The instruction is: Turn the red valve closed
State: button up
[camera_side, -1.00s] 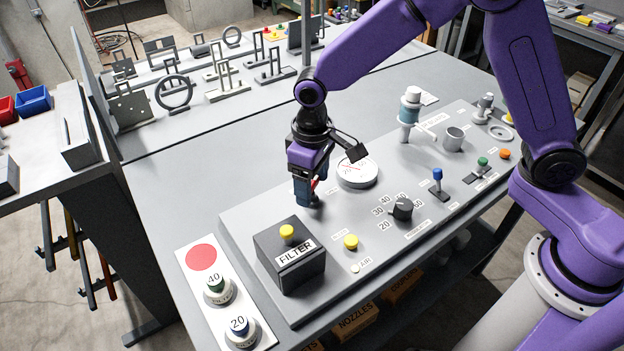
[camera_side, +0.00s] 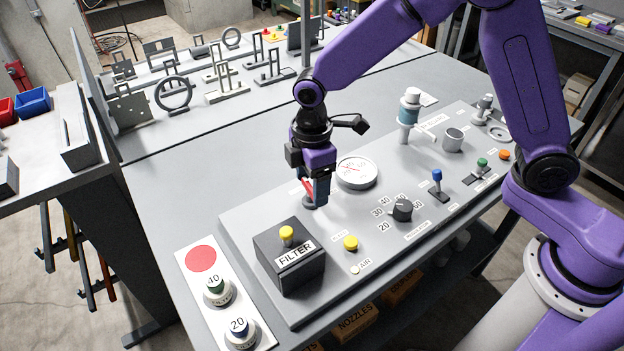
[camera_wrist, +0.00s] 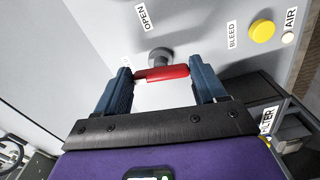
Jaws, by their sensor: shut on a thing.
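The red valve handle (camera_wrist: 165,73) is a short bar on a round grey stem (camera_wrist: 160,55), seen in the wrist view. My gripper (camera_wrist: 164,82) has its two blue fingers at the two ends of the bar, shut on it. In the side view my gripper (camera_side: 315,198) points down at the panel, behind the filter box. A bit of the red handle (camera_side: 306,186) shows left of the near finger, which hides the rest. An OPEN label (camera_wrist: 141,17) lies beyond the stem, up and left in the wrist view. A second label left of the stem is partly hidden.
The black FILTER box (camera_side: 290,255) with a yellow knob stands close in front of my gripper. A round gauge (camera_side: 357,172) is close on the right. The yellow bleed button (camera_side: 351,242), black regulator dial (camera_side: 402,210) and blue-topped lever (camera_side: 437,180) are farther right.

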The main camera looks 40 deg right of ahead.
aim_at(311, 186)
jog(key=shift+w+a+n, duration=0.1)
jog(key=shift+n, duration=0.7)
jog(key=o, duration=1)
jog(key=shift+o, duration=0.2)
jog(key=shift+r, duration=0.1)
notch_tip(311, 186, up, 17)
jog(key=shift+r, duration=0.15)
jog(key=s+d+f+m, duration=0.2)
jog(key=s+d+f, duration=0.2)
jog(key=s+d, duration=0.5)
jog(key=s+d+f+m, duration=0.3)
jog(key=s+d, duration=0.6)
jog(key=s, duration=0.7)
jog(key=shift+s+d+f, duration=0.15)
jog(key=shift+d+f, duration=0.1)
jog(key=shift+f, duration=0.65)
